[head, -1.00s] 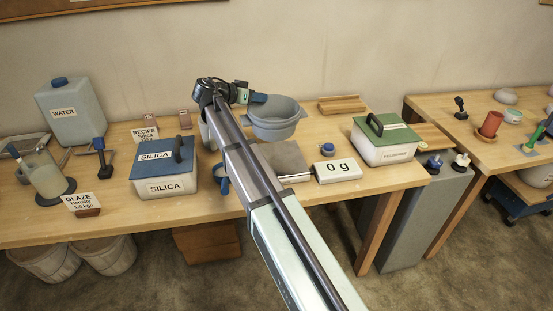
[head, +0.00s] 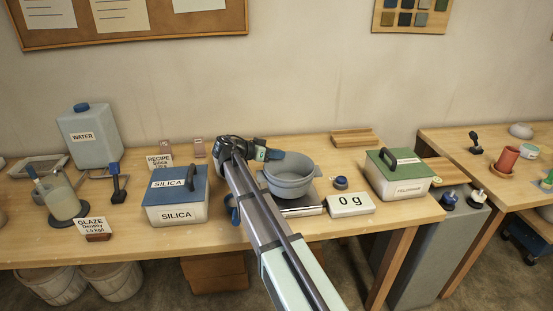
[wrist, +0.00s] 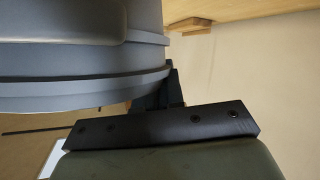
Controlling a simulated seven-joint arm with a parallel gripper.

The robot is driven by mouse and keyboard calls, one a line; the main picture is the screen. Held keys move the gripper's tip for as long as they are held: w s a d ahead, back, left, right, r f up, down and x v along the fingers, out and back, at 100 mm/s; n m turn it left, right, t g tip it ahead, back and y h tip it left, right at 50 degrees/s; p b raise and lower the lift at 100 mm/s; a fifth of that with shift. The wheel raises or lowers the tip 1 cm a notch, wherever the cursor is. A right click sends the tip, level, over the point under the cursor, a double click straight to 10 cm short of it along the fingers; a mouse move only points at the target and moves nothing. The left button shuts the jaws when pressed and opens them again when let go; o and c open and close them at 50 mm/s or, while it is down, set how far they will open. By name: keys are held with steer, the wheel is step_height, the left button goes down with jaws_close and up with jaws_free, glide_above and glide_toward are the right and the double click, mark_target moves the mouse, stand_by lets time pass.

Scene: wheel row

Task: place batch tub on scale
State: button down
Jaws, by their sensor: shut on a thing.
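The batch tub, a grey round tub (head: 288,178), is directly over the scale (head: 314,210) in the head view. A small part of the scale's plate and front edge shows below it; whether the tub's base touches the plate I cannot tell. The scale's display (head: 350,203) reads 0 g. My gripper (head: 274,155) is shut on the tub's left rim side, and the tub looks upright. In the wrist view the tub (wrist: 70,60) fills the upper left, against the dark finger of my gripper (wrist: 170,88). The other fingertip is hidden.
A silica box (head: 177,197) stands left of the scale, with a blue scoop (head: 233,208) between, partly hidden by my arm. A small blue-topped jar (head: 340,183) is close behind the display. A green-lidded feldspar box (head: 398,175) stands further right.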

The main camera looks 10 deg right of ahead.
steer(key=shift+f, duration=0.95)
steer(key=c, duration=1.3)
jaws_free()
steer(key=shift+o, duration=0.2)
steer(key=v, duration=1.2)
steer(key=shift+o, duration=0.3)
